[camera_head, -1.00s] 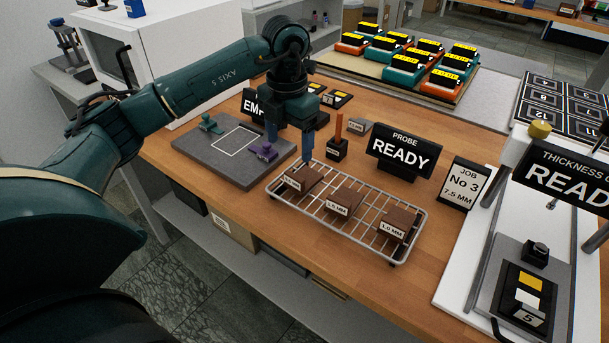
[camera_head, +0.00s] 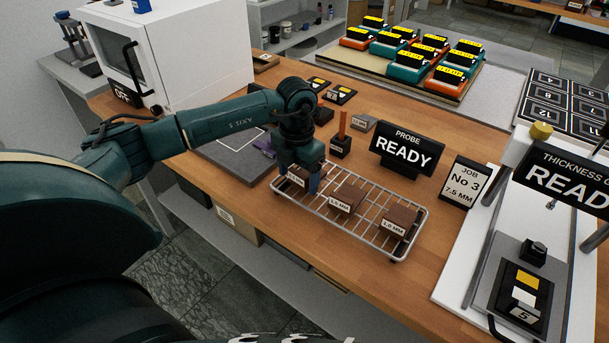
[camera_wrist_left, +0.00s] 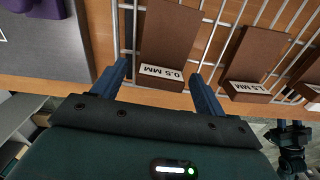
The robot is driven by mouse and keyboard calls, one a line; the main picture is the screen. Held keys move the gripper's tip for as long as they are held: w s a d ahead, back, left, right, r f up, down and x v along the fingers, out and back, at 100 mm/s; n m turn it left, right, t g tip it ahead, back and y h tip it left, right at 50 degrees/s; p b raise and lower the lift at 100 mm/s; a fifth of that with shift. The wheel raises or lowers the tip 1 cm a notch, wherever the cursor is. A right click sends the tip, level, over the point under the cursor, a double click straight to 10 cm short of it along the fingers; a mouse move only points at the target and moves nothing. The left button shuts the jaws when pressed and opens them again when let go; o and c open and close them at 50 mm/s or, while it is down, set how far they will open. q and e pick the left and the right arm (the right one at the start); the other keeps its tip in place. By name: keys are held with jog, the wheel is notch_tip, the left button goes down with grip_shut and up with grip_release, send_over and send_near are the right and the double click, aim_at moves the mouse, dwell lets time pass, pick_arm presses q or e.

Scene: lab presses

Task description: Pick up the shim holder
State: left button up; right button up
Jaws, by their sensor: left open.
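Three brown shim holders with white labels sit on a wire rack (camera_head: 352,238). The left one, marked 0.5 MM (camera_wrist_left: 168,40), is partly hidden by my left gripper (camera_head: 299,182) in the head view. The middle holder, marked 1.5 MM (camera_head: 346,199), and the right one, marked 1.0 MM (camera_head: 399,222), are uncovered. My left gripper is open. In the left wrist view its two blue fingers (camera_wrist_left: 160,72) stand on either side of the 0.5 MM holder's labelled end, with gaps showing.
A grey pad (camera_head: 228,150) lies left of the rack. A small dark holder with an orange rod (camera_head: 341,146) and a PROBE READY sign (camera_head: 406,152) stand behind it. The thickness gauge (camera_head: 522,285) is at right. Bare wood (camera_head: 300,243) lies in front of the rack.

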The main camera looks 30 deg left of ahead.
aim_at(298, 173)
pick_arm(q)
jog(key=shift+c, duration=0.4)
jog(key=c, duration=0.9)
jog(key=shift+r, duration=0.15)
notch_tip(298, 173, up, 9)
jog(key=shift+r+b, duration=0.1)
jog(key=shift+b, duration=0.55)
jog(key=shift+d+r, duration=0.1)
jog(key=shift+r, duration=0.2)
